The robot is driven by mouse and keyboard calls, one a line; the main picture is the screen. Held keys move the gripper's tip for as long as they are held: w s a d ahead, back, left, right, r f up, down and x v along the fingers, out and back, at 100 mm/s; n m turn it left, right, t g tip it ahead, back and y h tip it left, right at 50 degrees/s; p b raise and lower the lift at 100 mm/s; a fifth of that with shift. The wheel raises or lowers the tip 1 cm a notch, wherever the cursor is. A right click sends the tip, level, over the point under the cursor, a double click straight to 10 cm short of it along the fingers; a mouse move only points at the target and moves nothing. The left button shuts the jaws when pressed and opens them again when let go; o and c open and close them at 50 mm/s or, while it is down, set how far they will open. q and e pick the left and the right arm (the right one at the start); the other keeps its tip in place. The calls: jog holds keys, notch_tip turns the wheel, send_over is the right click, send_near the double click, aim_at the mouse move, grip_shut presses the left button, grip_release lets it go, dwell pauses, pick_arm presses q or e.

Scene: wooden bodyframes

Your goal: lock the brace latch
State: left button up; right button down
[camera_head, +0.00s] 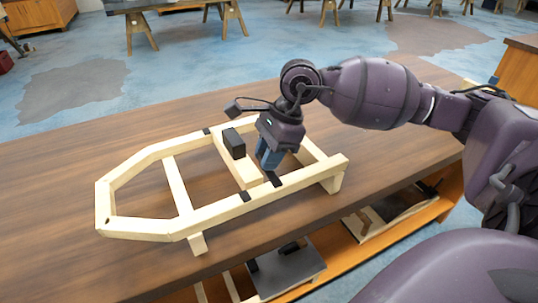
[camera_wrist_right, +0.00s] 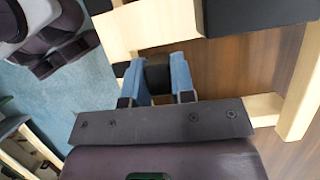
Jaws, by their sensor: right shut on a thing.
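The wooden bodyframe (camera_head: 165,228) lies on the workbench, pointed end to the left. A wooden brace (camera_head: 225,153) crosses it and carries a black block (camera_head: 233,142), which also shows at the top of the right wrist view (camera_wrist_right: 255,14). My right gripper (camera_head: 269,160) is over the frame, right of the block, its blue fingers pointing down. In the right wrist view my right gripper (camera_wrist_right: 158,72) is shut on a small dark piece (camera_wrist_right: 157,76), which looks like the brace latch. The fingers hide part of it, so I cannot tell its lock state. My left gripper is out of view.
The workbench top (camera_head: 60,215) is clear left of the frame. Black pieces (camera_head: 273,180) sit on the frame's near rail. A lower shelf holds dark panels (camera_head: 285,270). Other trestle tables (camera_head: 185,5) stand far back on the blue floor.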

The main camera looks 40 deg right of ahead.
jog(key=shift+a+n, duration=0.15)
jog(key=shift+n, duration=0.15)
dwell(0.4)
jog(key=c, duration=1)
grip_release()
jog(key=shift+o, duration=0.2)
jog(key=w+p+v, duration=0.1)
jog(key=p+v, duration=0.1)
jog(key=v, duration=0.8)
jog(key=shift+s+d+r, duration=0.2)
jog(key=shift+s+r, duration=0.15)
